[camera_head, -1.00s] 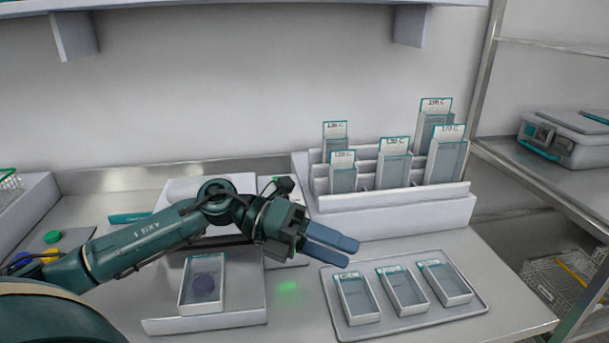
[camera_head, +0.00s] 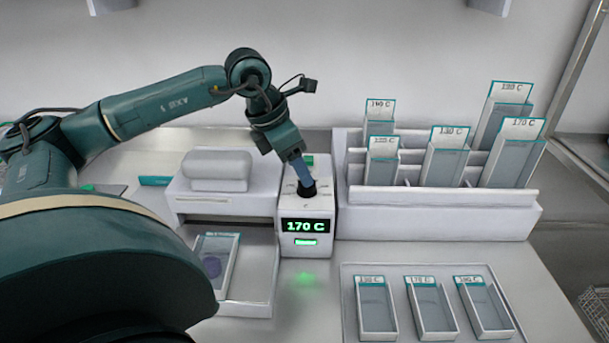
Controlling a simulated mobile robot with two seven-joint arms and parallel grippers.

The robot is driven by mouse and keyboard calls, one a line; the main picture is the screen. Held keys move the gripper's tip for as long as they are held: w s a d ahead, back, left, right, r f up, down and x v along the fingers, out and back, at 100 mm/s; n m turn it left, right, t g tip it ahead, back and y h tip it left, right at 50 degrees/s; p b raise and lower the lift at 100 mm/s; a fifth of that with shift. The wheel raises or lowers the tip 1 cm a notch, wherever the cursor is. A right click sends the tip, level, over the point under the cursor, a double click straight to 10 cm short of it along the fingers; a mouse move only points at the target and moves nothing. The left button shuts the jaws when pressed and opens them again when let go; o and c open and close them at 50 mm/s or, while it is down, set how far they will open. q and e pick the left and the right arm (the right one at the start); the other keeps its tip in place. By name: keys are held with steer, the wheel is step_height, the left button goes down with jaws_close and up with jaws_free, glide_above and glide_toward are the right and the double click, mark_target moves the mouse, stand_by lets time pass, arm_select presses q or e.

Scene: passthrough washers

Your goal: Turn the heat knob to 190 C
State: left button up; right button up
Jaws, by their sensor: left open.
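The heat control box (camera_head: 307,242) is a small white unit in the middle of the view. Its display (camera_head: 306,226) reads 170 C in green, with a green lit bar below it. The dark heat knob (camera_head: 307,190) is on top of the box, partly hidden by the fingers. My left gripper (camera_head: 304,180) points down with its blue fingertips at the knob, one finger largely hiding the other. It is open, and I cannot tell whether the fingers touch the knob. My right gripper is not in view.
A white press-like unit (camera_head: 225,205) stands left of the box, with a sample holder (camera_head: 215,262) on its lower tray. A rack (camera_head: 440,215) with several labelled holders stands right. A tray (camera_head: 352,330) with three labelled holders lies front right.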

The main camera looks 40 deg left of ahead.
arm_select(q)
steer(key=shift+x, duration=2.05)
steer(key=shift+c, duration=0.3)
steer(key=c, duration=0.9)
